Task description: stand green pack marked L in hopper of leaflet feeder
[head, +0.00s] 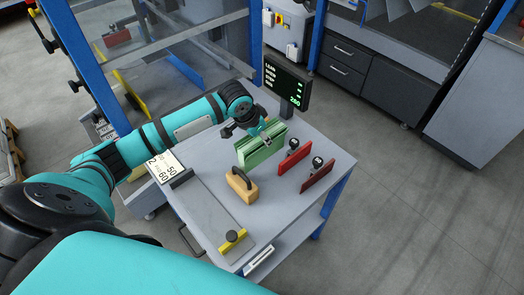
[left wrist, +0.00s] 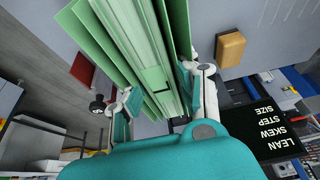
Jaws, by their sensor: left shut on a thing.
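The green pack (head: 262,150) stands on edge at the middle of the grey table, as several upright green sheets or panels. I cannot make out an L mark on it, nor whether its lower edge touches the table. My left gripper (head: 264,133) reaches it from behind and is shut on its upper part. In the left wrist view the fingers (left wrist: 165,98) lie on either side of the green layers (left wrist: 140,50). I cannot tell which part of the scene is the feeder's hopper. My right gripper is not in view.
On the grey table (head: 213,215) are a wooden block with a dark handle (head: 240,187), two red plates with black knobs (head: 294,160) (head: 317,178) and a yellow piece (head: 233,241). A dark display (head: 286,80) stands behind. A blue-framed machine (head: 255,40) is at the back.

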